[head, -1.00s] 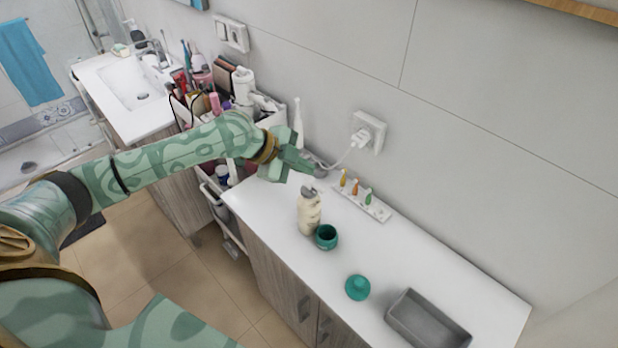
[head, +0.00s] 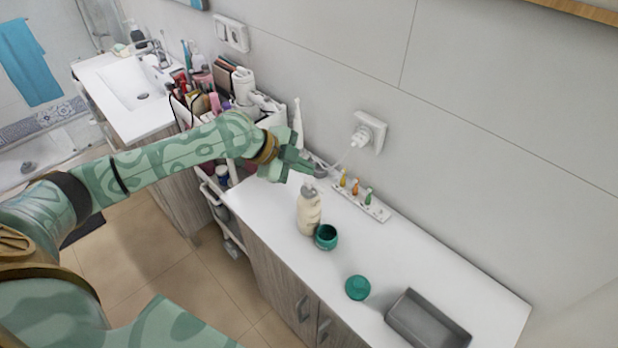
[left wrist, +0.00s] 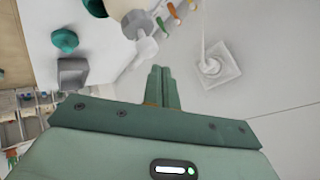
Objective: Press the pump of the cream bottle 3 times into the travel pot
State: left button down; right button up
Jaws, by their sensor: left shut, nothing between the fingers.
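The cream bottle (head: 309,214) stands upright on the white counter, its grey pump head on top. In the left wrist view the bottle's pump (left wrist: 138,24) shows at the top, just beyond my fingers. The open teal travel pot (head: 326,238) stands close beside the bottle, on its front right; its edge shows in the left wrist view (left wrist: 95,6). My left gripper (head: 318,171) is shut and empty, above and slightly behind the pump head. In the left wrist view its fingers (left wrist: 158,72) are together and appear apart from the pump. My right gripper is out of view.
A teal lid (head: 357,287) and a grey tray (head: 401,333) sit toward the right of the counter. A white holder with small coloured brush heads (head: 362,200) lies near the wall, by a plugged socket (head: 368,132). A crowded cosmetics cart stands left.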

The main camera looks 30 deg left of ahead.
pick_arm(q)
jog(key=shift+f, duration=0.2)
jog(key=shift+f, duration=0.25)
dwell(0.3)
jog(key=shift+f+b, duration=0.45)
jog(key=shift+f, duration=0.45)
dwell(0.7)
dwell(0.3)
jog(key=shift+r+p, duration=1.25)
jog(key=shift+r, duration=0.05)
notch_tip(320, 180, up, 5)
jog(key=p, duration=0.5)
dwell(1.9)
